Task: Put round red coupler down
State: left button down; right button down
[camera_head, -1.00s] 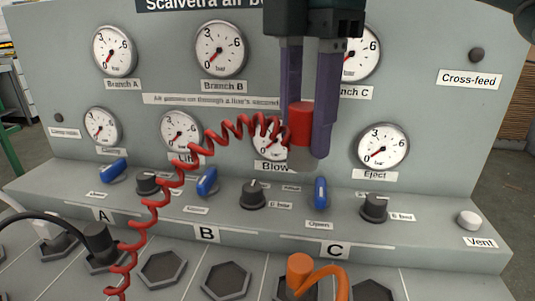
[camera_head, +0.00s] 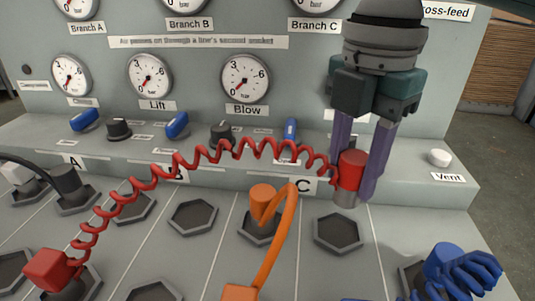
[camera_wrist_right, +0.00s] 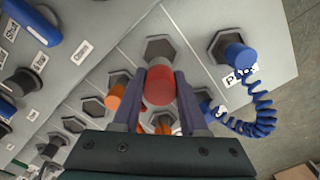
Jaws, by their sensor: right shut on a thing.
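The round red coupler (camera_head: 352,170) has a red body and a metallic lower end. My right gripper (camera_head: 356,182) is shut on it, with one purple finger on either side. The coupler is upright, above the sloped deck near an empty hexagonal socket (camera_head: 338,232) right of the C line. In the right wrist view, the red coupler (camera_wrist_right: 159,86) sits between the fingers (camera_wrist_right: 160,92), with a hexagonal socket (camera_wrist_right: 158,48) just beyond it. A coiled red hose (camera_head: 200,157) runs from the coupler to a red block (camera_head: 50,268) at lower left. My left gripper is not in view.
An orange coupler (camera_head: 263,202) with an orange hose (camera_head: 276,250) stands in the socket to the left. A blue coupler (camera_head: 442,260) with a coiled blue hose (camera_head: 474,272) is at lower right. Another empty socket (camera_head: 193,217) lies further left. Blue levers and black knobs line the ledge behind.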

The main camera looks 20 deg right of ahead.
aim_at(356, 156)
notch_tip(356, 156, down, 6)
jog(key=shift+f+b, duration=0.1)
jog(key=shift+b, duration=0.7)
jog(key=shift+f, duration=0.1)
jog(key=shift+f, duration=0.1)
jog(key=shift+c, duration=2.2)
grip_release()
notch_tip(356, 156, up, 12)
jog(key=p, duration=0.3)
